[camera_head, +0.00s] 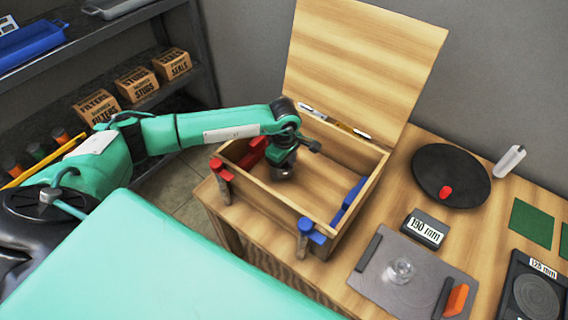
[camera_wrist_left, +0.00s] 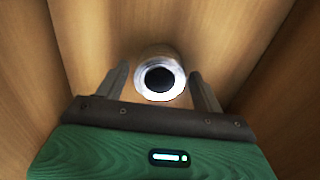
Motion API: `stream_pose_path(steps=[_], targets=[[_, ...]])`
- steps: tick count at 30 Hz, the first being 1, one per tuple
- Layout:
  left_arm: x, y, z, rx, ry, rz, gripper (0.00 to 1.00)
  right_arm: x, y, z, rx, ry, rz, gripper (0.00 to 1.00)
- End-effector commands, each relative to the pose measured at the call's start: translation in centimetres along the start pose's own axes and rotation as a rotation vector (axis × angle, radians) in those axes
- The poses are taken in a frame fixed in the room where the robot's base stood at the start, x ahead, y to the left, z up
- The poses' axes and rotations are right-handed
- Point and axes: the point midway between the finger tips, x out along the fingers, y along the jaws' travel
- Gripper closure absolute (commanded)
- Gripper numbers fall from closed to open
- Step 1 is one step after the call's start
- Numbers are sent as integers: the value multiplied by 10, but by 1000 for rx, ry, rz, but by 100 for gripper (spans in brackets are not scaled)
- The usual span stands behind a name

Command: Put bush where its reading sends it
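The bush (camera_wrist_left: 160,78), a short bright metal ring with a dark bore, shows in the left wrist view on the wooden floor of the box. My left gripper (camera_wrist_left: 160,78) is open, with one finger on each side of the bush and a small gap visible at each side. In the head view the left gripper (camera_head: 284,172) reaches down into the open wooden box (camera_head: 345,222) near its back left; the bush is mostly hidden there. A display reading 190 mm (camera_head: 424,229) and a pad marked 125 mm (camera_head: 535,295) stand to the right. My right gripper is not in view.
The box lid (camera_head: 365,60) stands raised behind. Red (camera_head: 222,170) and blue (camera_head: 312,236) pieces sit at the box edges. A grey plate (camera_head: 425,293) carries a clear round piece (camera_head: 400,270). A black disc (camera_head: 437,158) holds a small red piece (camera_head: 445,192). Shelves (camera_head: 95,30) stand left.

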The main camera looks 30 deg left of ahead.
Motion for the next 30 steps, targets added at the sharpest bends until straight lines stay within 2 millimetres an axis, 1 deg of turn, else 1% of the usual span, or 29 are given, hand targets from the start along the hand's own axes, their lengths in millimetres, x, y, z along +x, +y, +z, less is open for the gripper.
stream_pose_path(steps=[5,8,10,14,21,25,30], targets=[[-1,0,0,0,0,0,31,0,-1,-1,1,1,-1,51],[-4,0,0,0,0,0,31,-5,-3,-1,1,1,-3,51],[-10,1,0,0,0,3,31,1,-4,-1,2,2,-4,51],[-34,2,-1,-1,0,5,31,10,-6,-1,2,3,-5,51],[-87,2,0,0,0,6,31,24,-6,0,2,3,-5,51],[-107,1,0,1,1,3,31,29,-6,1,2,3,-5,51],[-121,0,0,-1,1,2,31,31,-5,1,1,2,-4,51]])
